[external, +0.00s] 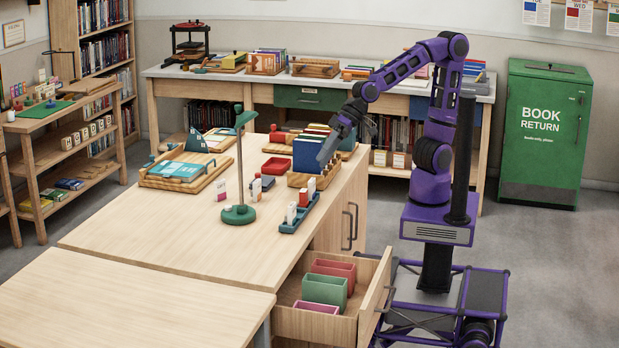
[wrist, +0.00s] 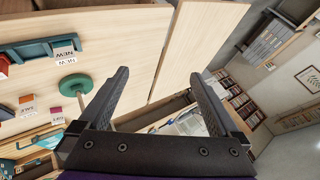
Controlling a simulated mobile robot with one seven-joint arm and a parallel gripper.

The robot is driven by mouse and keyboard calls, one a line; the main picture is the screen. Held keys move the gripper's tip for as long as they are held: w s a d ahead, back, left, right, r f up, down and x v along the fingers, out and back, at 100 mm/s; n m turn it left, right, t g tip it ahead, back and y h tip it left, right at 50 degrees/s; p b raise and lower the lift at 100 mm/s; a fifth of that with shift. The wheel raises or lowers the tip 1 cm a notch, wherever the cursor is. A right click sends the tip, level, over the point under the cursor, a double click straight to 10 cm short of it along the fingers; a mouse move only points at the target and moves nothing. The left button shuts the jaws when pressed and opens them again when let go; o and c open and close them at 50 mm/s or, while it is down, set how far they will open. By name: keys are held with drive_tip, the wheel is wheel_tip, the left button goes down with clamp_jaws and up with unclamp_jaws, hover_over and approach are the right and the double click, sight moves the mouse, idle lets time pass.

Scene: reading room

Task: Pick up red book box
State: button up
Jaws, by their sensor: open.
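A red box (external: 335,268) sits in the open wooden drawer at the front of the table, in the external view. It is the rearmost of the boxes there, with a green box (external: 324,290) in front of it and a pink box (external: 318,307) nearest. The boxes look open-topped. I cannot make out the red box in the wrist view.
The drawer front (external: 375,300) juts out close to my base. A green stand (external: 239,213) rises from the table, beside a teal tray (external: 300,212) with tagged blocks. A wooden crate (external: 298,181) of books is near my gripper. The front tabletop (external: 140,300) is clear.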

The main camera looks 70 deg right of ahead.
sight(335, 266)
drive_tip(key=d+f+g+h, duration=0.1)
drive_tip(key=f+h, duration=0.1)
drive_tip(key=f, duration=1)
drive_tip(key=s+d+f+g+h+b, duration=0.1)
drive_tip(key=d+f+g+h, duration=0.1)
drive_tip(key=f, duration=1.1)
drive_tip(key=s+d+f+g+h+b, duration=0.1)
drive_tip(key=f+g+h, duration=0.1)
drive_tip(key=f, duration=1.1)
drive_tip(key=shift+s+d+f+h, duration=0.2)
drive_tip(key=shift+d+f+h, duration=0.05)
drive_tip(key=shift+h, duration=0.25)
drive_tip(key=f, duration=0.1)
drive_tip(key=f+b, duration=0.1)
drive_tip(key=f, duration=0.1)
drive_tip(key=d+f, duration=0.1)
drive_tip(key=shift+s+f+b, duration=0.35)
drive_tip(key=shift+s, duration=0.05)
drive_tip(key=c, duration=1.5)
